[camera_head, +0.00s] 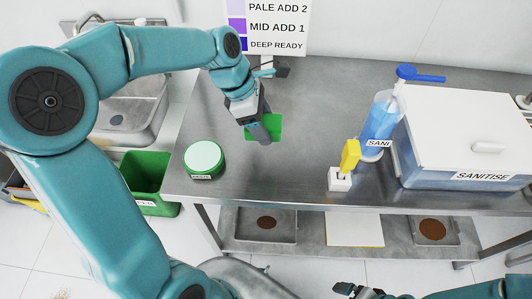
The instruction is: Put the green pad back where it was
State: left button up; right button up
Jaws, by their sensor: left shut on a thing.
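The green pad (274,122) is at the steel table, towards its left part. My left gripper (264,132) reaches down from above and is shut on the green pad, covering its middle. Whether the pad touches the tabletop or hangs just above it I cannot tell. My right gripper (354,290) shows only in part at the bottom edge, low and away from the pad; its jaws are too small and cut off to read.
A round green tub (204,157) stands left of the pad. A yellow item (350,154) in a white holder (339,181), a blue sanitiser bottle (381,122) and a lidded box (470,130) stand right. The steel tabletop (310,130) between is clear. A green bin (149,178) is left.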

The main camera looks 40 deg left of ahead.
aim_at(270, 162)
pick_arm(q)
notch_tip(270, 162, down, 12)
jog(key=shift+d+r+b, duration=0.1)
jog(key=shift+d+b, duration=0.05)
jog(key=shift+b, duration=0.15)
jog(key=shift+f, duration=0.3)
jog(key=shift+s, duration=0.1)
